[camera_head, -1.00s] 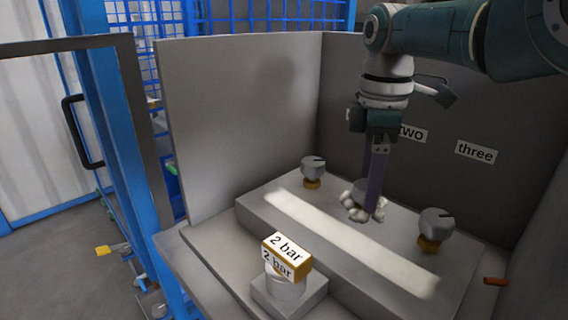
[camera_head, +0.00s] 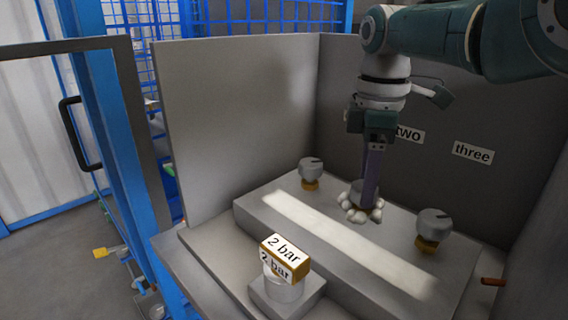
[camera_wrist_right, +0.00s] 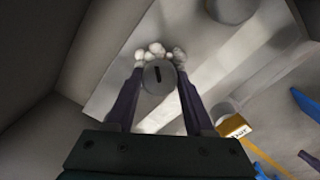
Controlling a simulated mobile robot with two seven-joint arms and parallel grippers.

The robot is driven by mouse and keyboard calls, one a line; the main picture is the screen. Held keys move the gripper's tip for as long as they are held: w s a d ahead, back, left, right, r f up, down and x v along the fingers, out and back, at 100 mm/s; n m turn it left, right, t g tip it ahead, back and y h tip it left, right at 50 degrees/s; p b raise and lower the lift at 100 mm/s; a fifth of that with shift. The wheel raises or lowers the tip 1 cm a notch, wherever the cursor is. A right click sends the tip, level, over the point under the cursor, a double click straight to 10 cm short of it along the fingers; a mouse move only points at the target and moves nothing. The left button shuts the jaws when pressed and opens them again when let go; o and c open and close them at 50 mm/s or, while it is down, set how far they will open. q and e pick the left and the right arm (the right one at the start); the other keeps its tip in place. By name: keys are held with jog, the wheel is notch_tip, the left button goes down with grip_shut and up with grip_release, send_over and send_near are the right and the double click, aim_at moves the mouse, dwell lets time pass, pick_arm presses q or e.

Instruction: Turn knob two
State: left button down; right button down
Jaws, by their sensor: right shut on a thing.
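Knob two (camera_wrist_right: 158,77) is a round grey knob with a dark pointer line, the middle one of three on the grey raised block (camera_head: 335,240). In the head view it is mostly hidden by my right gripper (camera_head: 362,208), which points straight down at it under the wall sign "two" (camera_head: 410,134). In the right wrist view the purple fingers of the right gripper (camera_wrist_right: 160,54) stand on both sides of the knob, with pale knobbly tips around it. The right gripper is shut on the knob. My left gripper is out of view.
Another grey knob (camera_head: 311,170) stands to the left and one (camera_head: 434,227) to the right, below the sign "three" (camera_head: 473,153). A yellow-edged "2 bar" block (camera_head: 285,259) sits in front. Grey panels (camera_head: 240,120) close off the left and back. An orange handle (camera_head: 494,282) is at right.

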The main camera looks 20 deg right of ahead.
jog(key=shift+m, duration=0.3)
jog(key=m, duration=0.3)
jog(key=shift+m+p, duration=0.3)
jog(key=shift+p, duration=0.05)
jog(key=m, duration=0.3)
jog(key=shift+a+m, duration=0.1)
jog(key=shift+m, duration=1.2)
jog(key=shift+c, duration=1.4)
grip_release()
